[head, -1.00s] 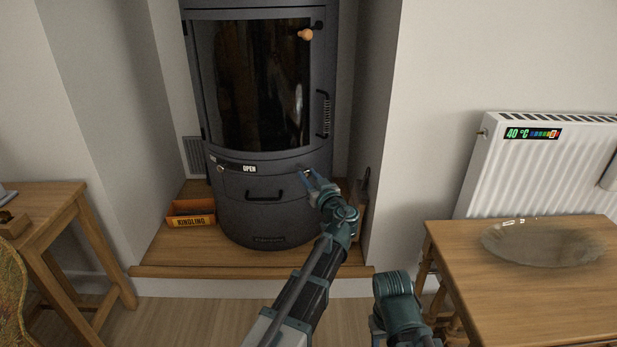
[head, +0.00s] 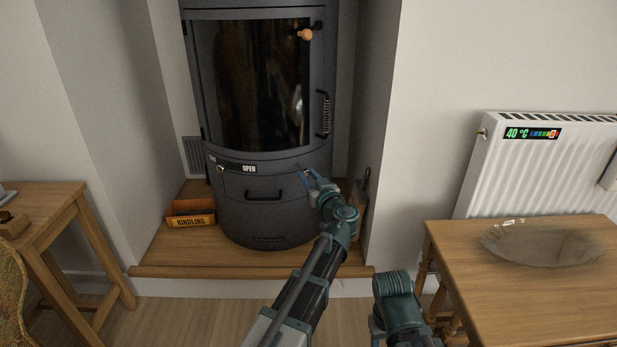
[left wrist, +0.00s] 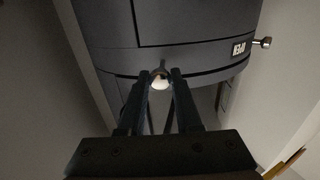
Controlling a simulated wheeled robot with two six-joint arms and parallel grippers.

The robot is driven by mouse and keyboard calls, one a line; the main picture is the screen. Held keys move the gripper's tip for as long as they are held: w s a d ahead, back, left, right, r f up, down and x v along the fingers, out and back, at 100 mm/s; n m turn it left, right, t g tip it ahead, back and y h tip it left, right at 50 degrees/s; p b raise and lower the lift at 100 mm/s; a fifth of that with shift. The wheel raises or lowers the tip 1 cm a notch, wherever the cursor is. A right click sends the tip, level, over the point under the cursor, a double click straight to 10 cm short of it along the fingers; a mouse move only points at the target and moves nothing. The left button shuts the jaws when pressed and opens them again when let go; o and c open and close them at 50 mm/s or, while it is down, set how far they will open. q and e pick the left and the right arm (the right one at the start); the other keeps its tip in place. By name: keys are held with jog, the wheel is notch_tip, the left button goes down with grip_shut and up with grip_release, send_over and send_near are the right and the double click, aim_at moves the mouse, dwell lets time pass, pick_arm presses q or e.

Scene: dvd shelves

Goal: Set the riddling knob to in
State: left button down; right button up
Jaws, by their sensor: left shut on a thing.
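The dark grey stove (head: 262,190) stands in the alcove. Its riddling knob (left wrist: 160,82), small with a pale end, shows between the fingertips in the left wrist view, at the stove's right front below the glass door. My left gripper (head: 309,177) is shut on this knob; the fingers hide most of it in the head view. I cannot tell how far the knob stands in or out. My right gripper is out of view.
Another small knob (head: 220,168) sits left of the OPEN label (head: 249,169). A kindling box (head: 192,221) stands left of the stove. A wooden table (head: 520,295) with a glass dish (head: 543,243) stands at right, before a radiator (head: 545,165).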

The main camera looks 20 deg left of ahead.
aim_at(306, 175)
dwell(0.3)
pick_arm(q)
jog(key=x, duration=0.3)
jog(key=shift+w+a, duration=0.25)
jog(key=shift+a, duration=0.1)
jog(key=c, duration=0.6)
grip_release()
jog(key=shift+s, duration=0.1)
jog(key=v, duration=1.3)
jog(key=shift+s+d, duration=0.2)
jog(key=shift+s, duration=0.1)
